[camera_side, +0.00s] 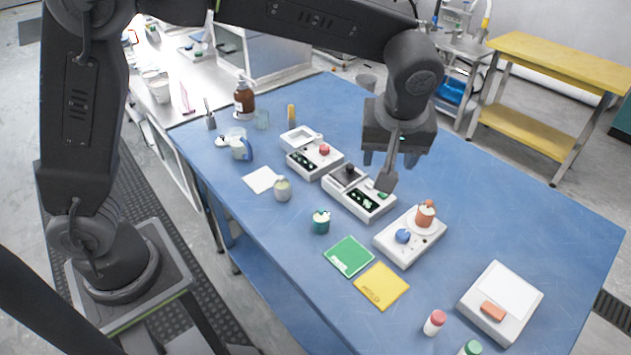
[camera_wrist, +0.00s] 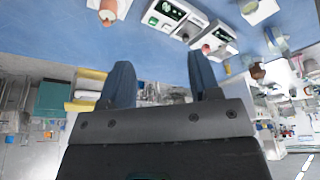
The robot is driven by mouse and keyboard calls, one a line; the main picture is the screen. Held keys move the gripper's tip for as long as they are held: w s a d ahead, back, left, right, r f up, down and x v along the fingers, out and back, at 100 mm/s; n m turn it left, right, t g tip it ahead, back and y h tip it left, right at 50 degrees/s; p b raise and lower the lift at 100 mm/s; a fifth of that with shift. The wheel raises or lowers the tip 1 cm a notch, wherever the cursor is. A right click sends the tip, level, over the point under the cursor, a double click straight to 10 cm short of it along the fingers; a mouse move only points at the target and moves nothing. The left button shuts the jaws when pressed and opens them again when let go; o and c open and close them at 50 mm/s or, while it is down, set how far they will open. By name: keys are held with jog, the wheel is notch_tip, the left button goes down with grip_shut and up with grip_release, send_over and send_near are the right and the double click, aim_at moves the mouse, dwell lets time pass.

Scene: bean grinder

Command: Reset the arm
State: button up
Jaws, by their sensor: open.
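My gripper (camera_side: 388,163) hangs above the blue table (camera_side: 560,220), over the row of white devices, at the end of my bent arm. In the wrist view the two fingers of my gripper (camera_wrist: 160,65) stand wide apart with nothing between them. A white device (camera_side: 404,256) with a blue knob (camera_side: 403,236) and an orange-brown cup (camera_side: 426,212) stands below and to the right of my gripper. A grey paddle-shaped piece (camera_side: 387,180) shows below my gripper in the side view; I cannot tell whether it is part of it.
Two white boxes with dark panels (camera_side: 360,200) (camera_side: 312,160) stand left of my gripper. A white scale-like device (camera_side: 501,302), a green card (camera_side: 349,256), a yellow card (camera_side: 382,286), a brown bottle (camera_side: 244,101) and small jars are on the table. The table's right side is mostly bare.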

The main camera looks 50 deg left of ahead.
jog(key=s+a+r+m+t+h, duration=0.1)
jog(key=s+a+m, duration=0.3)
jog(key=s+a, duration=0.4)
jog(key=s+a+r+m+t+h, duration=0.1)
jog(key=s+a+m, duration=0.3)
jog(key=s+a, duration=0.4)
jog(key=s+r+t, duration=0.1)
jog(key=s, duration=0.4)
jog(key=shift+r+m+h, duration=0.3)
jog(key=shift+m, duration=0.1)
